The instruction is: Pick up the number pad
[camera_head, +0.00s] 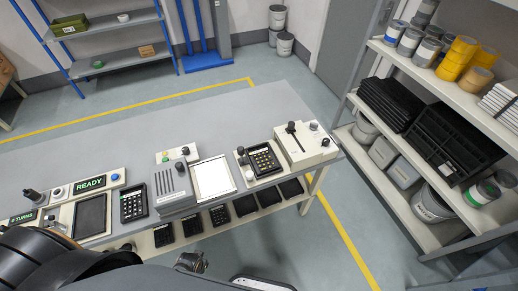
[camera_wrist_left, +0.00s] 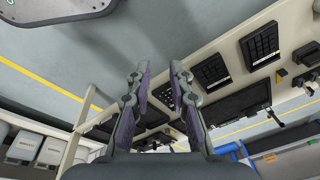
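Two black number pads show on the bench in the head view. One with pale keys (camera_head: 133,203) lies left of a grey speaker-like box, and one with yellowish keys (camera_head: 264,159) sits in a pale panel further right. Smaller dark pads (camera_head: 163,235) line the bench's lower front ledge. In the left wrist view, two dark keypads (camera_wrist_left: 260,46) and (camera_wrist_left: 211,72) lie right of my left gripper (camera_wrist_left: 155,72). Its two fingers are apart with nothing between them. I cannot tell which of the pads these are. My right gripper is not in view.
The bench (camera_head: 140,135) also carries a READY sign (camera_head: 90,184), a white plate (camera_head: 213,179) and a joystick box (camera_head: 305,145). A loaded shelf rack (camera_head: 425,205) stands at right. Open floor lies between the bench and the rack.

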